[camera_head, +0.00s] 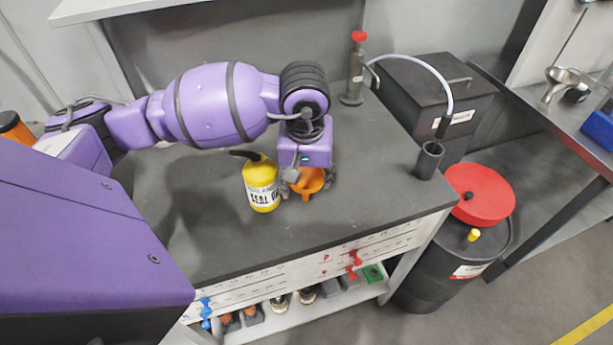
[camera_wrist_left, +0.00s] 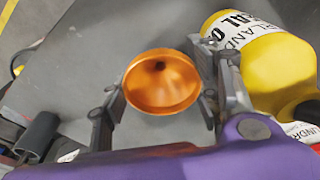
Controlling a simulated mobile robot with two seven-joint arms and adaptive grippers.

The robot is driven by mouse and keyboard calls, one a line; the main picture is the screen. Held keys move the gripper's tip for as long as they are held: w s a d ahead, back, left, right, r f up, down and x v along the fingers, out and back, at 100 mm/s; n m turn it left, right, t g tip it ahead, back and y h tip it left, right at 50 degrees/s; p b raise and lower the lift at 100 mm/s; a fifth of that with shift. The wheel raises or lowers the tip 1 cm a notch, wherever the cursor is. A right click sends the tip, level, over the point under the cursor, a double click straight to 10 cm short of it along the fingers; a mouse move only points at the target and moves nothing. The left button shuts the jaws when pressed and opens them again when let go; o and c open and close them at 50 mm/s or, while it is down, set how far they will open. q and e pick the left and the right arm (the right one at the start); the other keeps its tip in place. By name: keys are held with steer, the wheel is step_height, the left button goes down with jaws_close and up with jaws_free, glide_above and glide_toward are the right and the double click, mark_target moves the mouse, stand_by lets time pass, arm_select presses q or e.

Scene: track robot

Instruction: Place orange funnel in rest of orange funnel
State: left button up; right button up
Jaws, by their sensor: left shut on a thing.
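The orange funnel (camera_head: 308,184) is at the bench top, right of the yellow bottle, partly hidden by my left gripper (camera_head: 303,174). The left wrist view looks into the funnel's round mouth (camera_wrist_left: 160,82), which lies between the two dark fingers of my left gripper (camera_wrist_left: 161,88). The gripper is shut on the funnel. I cannot tell whether the funnel's lower end touches the bench. I cannot make out a rest for the funnel. My right gripper is not in view.
The yellow bottle (camera_head: 261,184) stands close left of the gripper. A grey pump bottle with red top (camera_head: 354,70), a black box (camera_head: 430,95) and a dark cup (camera_head: 428,160) stand farther right. A red-lidded drum (camera_head: 480,195) is beyond the bench (camera_head: 380,190), whose front right is clear.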

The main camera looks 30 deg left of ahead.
arm_select(q)
steer(key=o, duration=0.9)
steer(key=shift+f, duration=0.15)
steer(key=shift+o, duration=0.2)
